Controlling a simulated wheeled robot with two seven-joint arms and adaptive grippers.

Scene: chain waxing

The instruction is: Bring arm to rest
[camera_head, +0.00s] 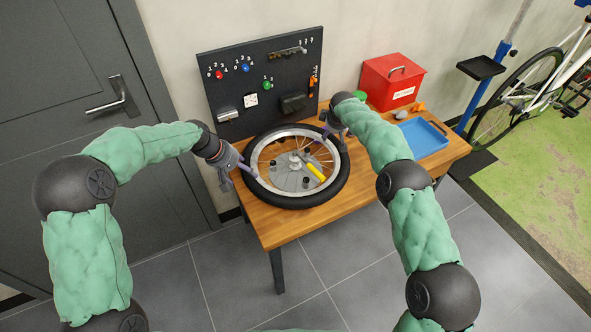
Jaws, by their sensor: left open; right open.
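My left gripper (238,174) is open at the left rim of a bicycle wheel, its fingers beside the tyre; I cannot tell whether they touch it. My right gripper (327,130) is open at the upper right of the wheel, close to the rim and partly hidden by my own arm. The wheel's black tyre (295,202) lies flat on the wooden table (268,233). A yellow-handled tool (316,172) lies across the wheel's spokes, over a grey hub stand (292,180).
A black pegboard (262,75) with hung tools stands behind the wheel. A red box (392,81) and a blue tray (424,138) are on the table's right part. A bicycle (520,95) stands at the far right. The floor before the table is clear.

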